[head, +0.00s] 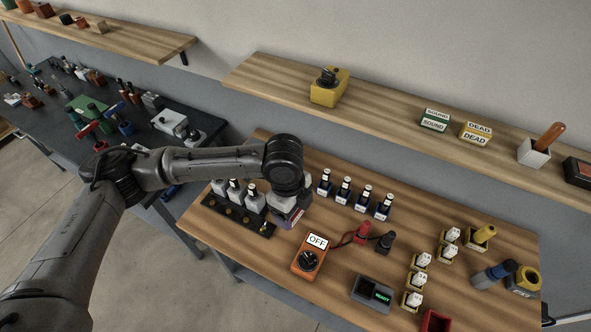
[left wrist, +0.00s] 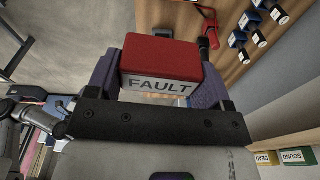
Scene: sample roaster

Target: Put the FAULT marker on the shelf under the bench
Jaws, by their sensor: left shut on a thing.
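The FAULT marker (left wrist: 160,65) is a block with a red top and a white face lettered FAULT. In the left wrist view it sits between the two fingers of my left gripper (left wrist: 160,85), which is shut on it. In the head view my left gripper (head: 288,212) is over the wooden bench (head: 340,216), beside the black rack, and the marker is mostly hidden there. I cannot tell whether it touches the bench top. A grey surface (head: 268,291) shows below the bench's front edge, mostly hidden by the bench top. My right gripper is not in view.
A black rack (head: 237,216) with bottles stands left of the gripper, and several dark bottles (head: 344,190) stand behind it. An orange OFF switch box (head: 309,259) and a READY unit (head: 372,293) are to the right. SOUND (head: 435,121) and DEAD (head: 475,133) markers are on the wall shelf.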

